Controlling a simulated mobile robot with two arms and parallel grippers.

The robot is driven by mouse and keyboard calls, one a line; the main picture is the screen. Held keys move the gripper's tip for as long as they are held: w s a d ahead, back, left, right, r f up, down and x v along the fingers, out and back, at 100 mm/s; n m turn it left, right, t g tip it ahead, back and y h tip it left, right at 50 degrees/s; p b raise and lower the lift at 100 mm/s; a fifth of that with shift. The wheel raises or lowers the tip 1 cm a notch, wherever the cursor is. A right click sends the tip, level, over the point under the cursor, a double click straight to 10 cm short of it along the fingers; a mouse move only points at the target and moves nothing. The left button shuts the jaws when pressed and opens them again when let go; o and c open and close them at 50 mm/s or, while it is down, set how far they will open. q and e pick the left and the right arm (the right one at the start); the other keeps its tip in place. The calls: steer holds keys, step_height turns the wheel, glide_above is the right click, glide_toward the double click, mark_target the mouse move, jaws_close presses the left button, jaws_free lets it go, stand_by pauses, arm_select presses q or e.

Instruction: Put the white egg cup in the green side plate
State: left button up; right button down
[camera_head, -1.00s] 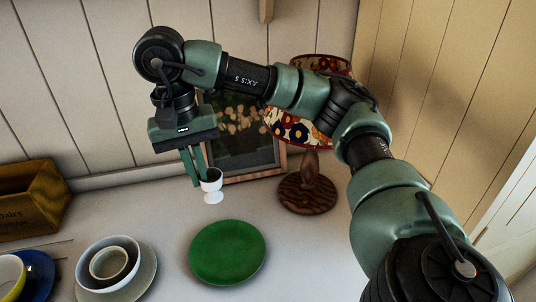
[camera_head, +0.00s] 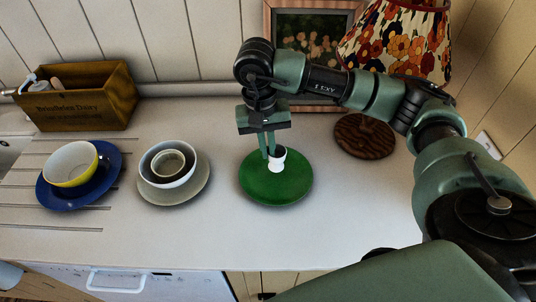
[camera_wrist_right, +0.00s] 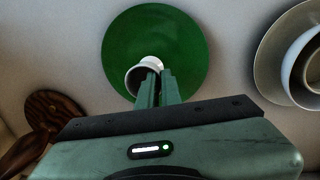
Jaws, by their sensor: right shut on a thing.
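The white egg cup (camera_head: 277,163) is upright over the middle of the green side plate (camera_head: 292,189) in the head view. My right gripper (camera_head: 270,152) points down and is shut on the egg cup's rim. In the right wrist view the egg cup (camera_wrist_right: 146,74) sits at the fingertips (camera_wrist_right: 155,84), in front of the green plate (camera_wrist_right: 170,40). I cannot tell whether the cup's foot touches the plate or hovers just above it. My left gripper is not in view.
Nested bowls on a saucer (camera_head: 200,190) stand left of the plate. A wooden crate (camera_head: 78,98), a lamp (camera_head: 364,136) and a picture frame (camera_head: 268,20) stand behind.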

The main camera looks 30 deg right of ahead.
mark_target(276, 164)
step_height(276, 164, down, 3)
steer(key=shift+r+p, duration=0.15)
steer(key=shift+p, duration=0.2)
steer(key=shift+f, duration=0.45)
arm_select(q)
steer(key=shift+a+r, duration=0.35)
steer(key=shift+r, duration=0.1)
arm_select(e)
steer(key=shift+f+b, duration=0.35)
steer(key=shift+b, duration=0.1)
steer(key=c, duration=1.6)
jaws_free()
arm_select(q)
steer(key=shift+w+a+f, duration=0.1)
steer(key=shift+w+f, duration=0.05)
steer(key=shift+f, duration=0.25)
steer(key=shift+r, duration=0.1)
arm_select(e)
steer(key=shift+r, duration=0.15)
